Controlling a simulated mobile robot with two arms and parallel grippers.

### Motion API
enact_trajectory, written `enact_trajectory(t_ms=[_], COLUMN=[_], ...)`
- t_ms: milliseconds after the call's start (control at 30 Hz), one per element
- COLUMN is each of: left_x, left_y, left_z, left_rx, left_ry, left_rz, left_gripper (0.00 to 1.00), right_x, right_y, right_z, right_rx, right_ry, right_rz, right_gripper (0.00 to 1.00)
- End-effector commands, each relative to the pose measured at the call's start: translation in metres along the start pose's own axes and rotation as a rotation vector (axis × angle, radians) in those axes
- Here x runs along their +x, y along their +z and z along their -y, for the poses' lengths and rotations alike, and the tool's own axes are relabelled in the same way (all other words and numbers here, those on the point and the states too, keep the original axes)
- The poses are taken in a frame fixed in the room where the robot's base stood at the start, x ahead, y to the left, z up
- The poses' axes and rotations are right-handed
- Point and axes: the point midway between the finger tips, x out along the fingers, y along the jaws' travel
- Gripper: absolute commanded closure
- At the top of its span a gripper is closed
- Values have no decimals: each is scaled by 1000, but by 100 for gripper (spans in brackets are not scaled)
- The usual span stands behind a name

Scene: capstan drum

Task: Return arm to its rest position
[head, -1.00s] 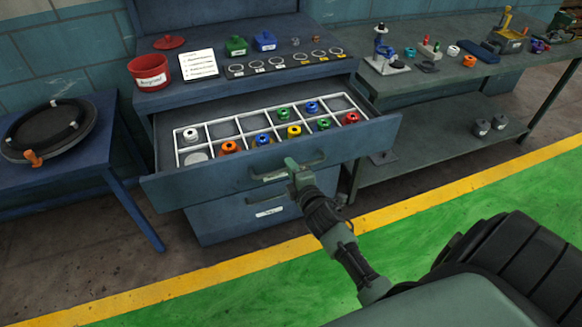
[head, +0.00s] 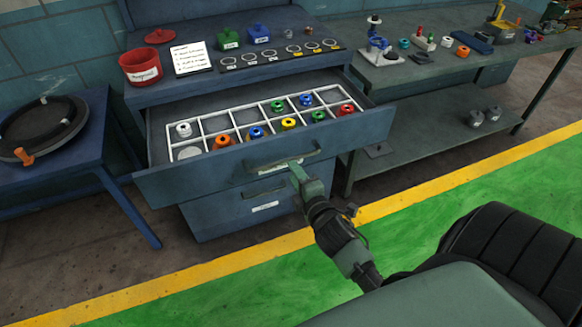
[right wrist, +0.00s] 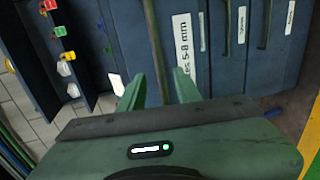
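My right gripper (head: 295,167) is in front of the open top drawer (head: 165,187) of the blue cabinet, close to the drawer's bar handle (head: 262,168). In the right wrist view its two green fingers (right wrist: 158,92) are spread apart, with a dark handle bar (right wrist: 154,45) running in line between them. I cannot tell whether either finger touches the bar. Nothing is clamped between the fingers. My right arm reaches up from the bottom right of the head view. My left gripper is not in view.
The drawer holds a white divided tray (head: 218,124) with several coloured spools. A lower drawer (head: 225,212) is below. A blue table (head: 90,175) with a round black part (head: 45,125) stands left; a workbench (head: 440,68) stands right. Green floor (head: 230,285) in front is clear.

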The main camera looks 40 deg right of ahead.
Motion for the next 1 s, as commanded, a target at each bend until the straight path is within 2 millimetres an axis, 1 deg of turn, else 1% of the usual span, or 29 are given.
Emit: enact_trajectory(t_ms=[100,567,667,767,867,900,967,1000], left_x=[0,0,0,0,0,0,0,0], left_y=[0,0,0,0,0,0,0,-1], left_z=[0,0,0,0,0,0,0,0], left_rx=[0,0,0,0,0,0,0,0], left_ry=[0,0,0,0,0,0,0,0], left_rz=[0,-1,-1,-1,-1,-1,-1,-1], left_gripper=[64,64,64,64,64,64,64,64], right_x=[-4,-4,-3,-2,-6,-10,-20,-29], right_y=[0,0,-1,-7,-15,-19,-25,-28], right_z=[0,0,10,46,109,139,184,214], right_rx=[0,0,16,77,189,241,323,375], right_ry=[0,0,-20,-88,-210,-268,-358,-416], right_rz=[0,0,-3,-11,-14,-10,2,16], right_gripper=[67,67,67,67,67,67,67,67])
